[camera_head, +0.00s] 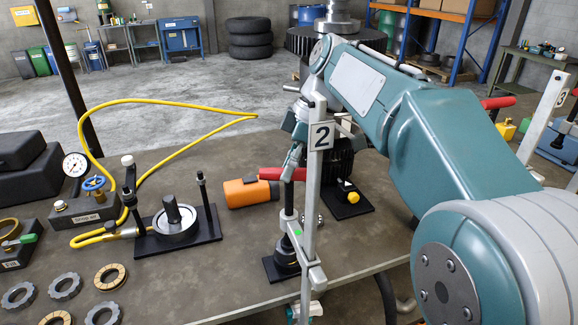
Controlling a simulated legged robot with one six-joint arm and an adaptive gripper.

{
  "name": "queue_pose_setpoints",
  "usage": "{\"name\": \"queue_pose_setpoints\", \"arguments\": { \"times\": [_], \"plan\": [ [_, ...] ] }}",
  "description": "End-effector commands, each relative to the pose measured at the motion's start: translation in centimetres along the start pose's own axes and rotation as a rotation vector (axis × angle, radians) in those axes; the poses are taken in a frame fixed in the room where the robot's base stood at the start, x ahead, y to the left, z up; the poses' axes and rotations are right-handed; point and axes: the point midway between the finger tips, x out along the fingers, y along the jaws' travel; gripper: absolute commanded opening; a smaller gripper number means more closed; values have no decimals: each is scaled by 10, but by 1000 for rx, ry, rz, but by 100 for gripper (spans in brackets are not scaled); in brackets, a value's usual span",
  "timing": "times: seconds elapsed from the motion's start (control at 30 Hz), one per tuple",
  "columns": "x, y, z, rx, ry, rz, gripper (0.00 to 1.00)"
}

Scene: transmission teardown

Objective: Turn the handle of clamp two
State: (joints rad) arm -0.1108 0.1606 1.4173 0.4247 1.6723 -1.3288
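Clamp two is the upright metal post with the white "2" plate (320,135), standing at the table's front edge. A dark spindle and foot (286,250) stand below the handle, left of the post. My gripper (291,170) hangs from the teal arm, pointing down at the handle. Its teal finger appears to be at or just behind the red handle. The post and plate hide part of the gripper, so I cannot tell whether it grips or touches the handle.
An orange cylindrical tool (243,192) lies just left of the handle. A gauge fixture (90,207) with a yellow hose and several rings are on the left. A large gear assembly (338,40) rises behind. A "3" post (556,90) with another red handle (497,103) stands right.

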Motion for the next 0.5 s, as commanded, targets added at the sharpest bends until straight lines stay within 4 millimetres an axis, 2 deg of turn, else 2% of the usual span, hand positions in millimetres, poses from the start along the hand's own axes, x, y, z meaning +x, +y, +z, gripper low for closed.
{"name": "queue_pose_setpoints", "arguments": {
  "times": [0.17,0.5],
  "plan": [
    [0,1,2,10,1,5,0],
    [0,1,4,159,32,66,0]
  ]
}}
